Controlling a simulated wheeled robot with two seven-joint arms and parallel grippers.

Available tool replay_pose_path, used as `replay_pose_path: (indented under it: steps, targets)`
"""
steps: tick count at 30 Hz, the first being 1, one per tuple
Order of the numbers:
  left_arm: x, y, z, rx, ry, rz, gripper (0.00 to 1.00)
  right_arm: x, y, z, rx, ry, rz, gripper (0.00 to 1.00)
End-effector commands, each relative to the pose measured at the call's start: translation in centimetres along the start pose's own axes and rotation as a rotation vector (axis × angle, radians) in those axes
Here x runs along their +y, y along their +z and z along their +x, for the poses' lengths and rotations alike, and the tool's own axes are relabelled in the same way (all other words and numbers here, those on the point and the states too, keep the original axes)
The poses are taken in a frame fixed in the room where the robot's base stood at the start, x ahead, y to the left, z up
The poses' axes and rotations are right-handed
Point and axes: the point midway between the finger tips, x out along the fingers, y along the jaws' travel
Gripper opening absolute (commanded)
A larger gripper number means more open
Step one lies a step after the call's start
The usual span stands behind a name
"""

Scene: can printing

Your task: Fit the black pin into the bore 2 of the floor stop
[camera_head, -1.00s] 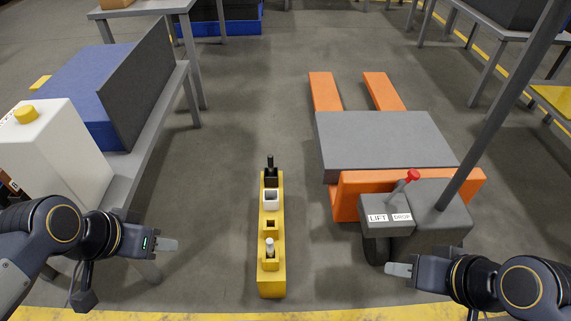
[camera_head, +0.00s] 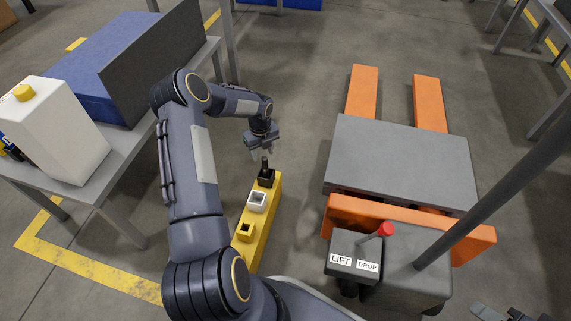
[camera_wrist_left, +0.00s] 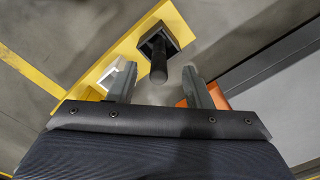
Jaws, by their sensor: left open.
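The floor stop (camera_head: 244,257) is a long yellow bar on the floor with square sockets along its top. The black pin (camera_head: 265,164) stands upright in the black-rimmed socket (camera_head: 267,179) at its far end. A white-rimmed socket (camera_head: 257,200) and a yellow one (camera_head: 245,231) are nearer and look empty. My left gripper (camera_head: 261,152) is open just above the black pin. In the left wrist view the black pin (camera_wrist_left: 158,62) shows between and beyond the spread fingers (camera_wrist_left: 160,86), with no visible grip. My right gripper (camera_head: 490,312) is partly visible at the bottom right edge.
An orange pallet truck (camera_head: 410,222) with a grey plate (camera_head: 400,163) and a red-knobbed lever (camera_head: 386,229) stands right of the floor stop. At left, a table (camera_head: 131,157) carries a white box (camera_head: 57,130). My left arm hides the bar's near end.

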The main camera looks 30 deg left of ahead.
Motion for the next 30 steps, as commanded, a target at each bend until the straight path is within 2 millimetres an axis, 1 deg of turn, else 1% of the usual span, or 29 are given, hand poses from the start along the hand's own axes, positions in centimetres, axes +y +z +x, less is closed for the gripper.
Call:
replay_pose_path:
  steps: [6,11,16,19,21,27,28,30]
  targets:
    - [0.1,-0.1,2.7,0.003,0.003,0.015,0.45,0.4,0.5,0.9,0.0,0.0,0.0,0.36]
    - [0.1,-0.3,3.9,0.002,0.001,0.013,0.45,0.7,0.7,1.4,0.0,0.0,0.0,0.36]
    - [0.3,-1.2,6.5,0.004,0.003,0.014,0.45,1.3,1.5,2.9,0.0,0.0,0.0,0.36]
    - [0.2,-1.2,7.8,0.004,0.001,0.011,0.45,1.6,1.7,3.4,0.0,0.0,0.0,0.36]
    - [0.2,-1.2,8.2,0.003,0.001,0.011,0.45,1.6,1.8,3.5,0.0,0.0,0.0,0.36]
    - [0.2,-1.1,8.1,0.002,0.001,0.011,0.45,1.5,1.7,3.4,0.0,0.0,0.0,0.36]
    - [0.2,-1.1,8.1,0.002,0.001,0.011,0.44,1.5,1.7,3.4,0.0,0.0,0.0,0.36]
    - [0.2,-1.1,8.1,0.002,0.001,0.011,0.35,1.5,1.7,3.4,0.0,0.0,0.0,0.36]
